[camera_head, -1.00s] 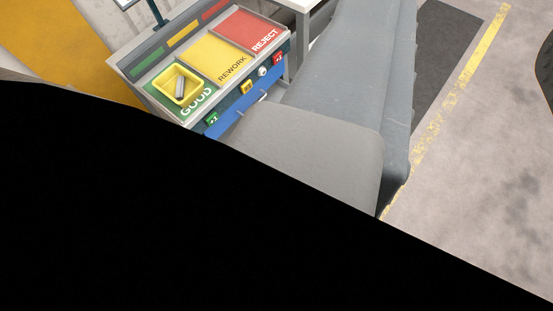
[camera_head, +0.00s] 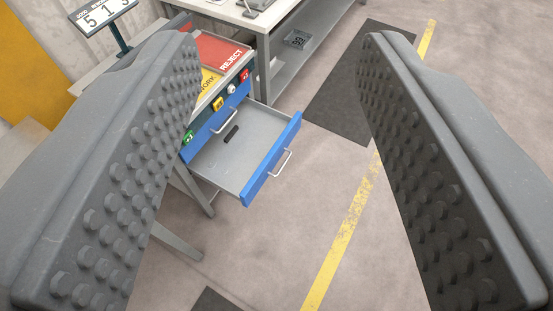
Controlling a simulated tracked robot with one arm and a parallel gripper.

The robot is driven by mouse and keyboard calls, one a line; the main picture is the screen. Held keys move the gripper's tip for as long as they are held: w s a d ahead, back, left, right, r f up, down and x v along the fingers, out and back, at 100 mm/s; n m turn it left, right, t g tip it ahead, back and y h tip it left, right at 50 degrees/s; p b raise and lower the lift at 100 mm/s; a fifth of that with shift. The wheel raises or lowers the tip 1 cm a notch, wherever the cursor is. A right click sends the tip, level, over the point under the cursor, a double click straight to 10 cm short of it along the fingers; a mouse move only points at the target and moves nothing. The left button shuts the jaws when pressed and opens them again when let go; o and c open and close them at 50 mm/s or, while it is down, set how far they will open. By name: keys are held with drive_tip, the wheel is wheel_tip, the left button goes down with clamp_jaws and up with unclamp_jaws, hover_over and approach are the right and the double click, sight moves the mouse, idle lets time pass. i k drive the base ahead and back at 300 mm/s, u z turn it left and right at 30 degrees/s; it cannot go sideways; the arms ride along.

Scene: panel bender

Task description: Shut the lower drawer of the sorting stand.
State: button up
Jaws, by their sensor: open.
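The sorting stand (camera_head: 222,52) is at the upper left of centre, partly hidden by my left finger. Its lower drawer (camera_head: 276,162) is pulled well out, with a blue front and a silver handle (camera_head: 281,165). A small dark flat thing (camera_head: 231,134) lies in the drawer's grey tray. The blue upper drawer (camera_head: 214,122) above it looks shut. My gripper (camera_head: 280,48) is open and empty, its two studded grey fingers wide apart. In the picture, the pulled-out drawer lies between the fingers, and I see no contact.
A white-topped table (camera_head: 255,22) with a lower shelf stands behind the stand. A number sign (camera_head: 104,15) is at the upper left. A dark mat (camera_head: 358,85) and a yellow floor line (camera_head: 340,240) lie to the right. The floor before the drawer is clear.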

sight(264, 133)
drive_tip(key=z, duration=2.05)
drive_tip(key=k, duration=0.55)
drive_tip(key=u, duration=2.2)
drive_tip(key=i, duration=1)
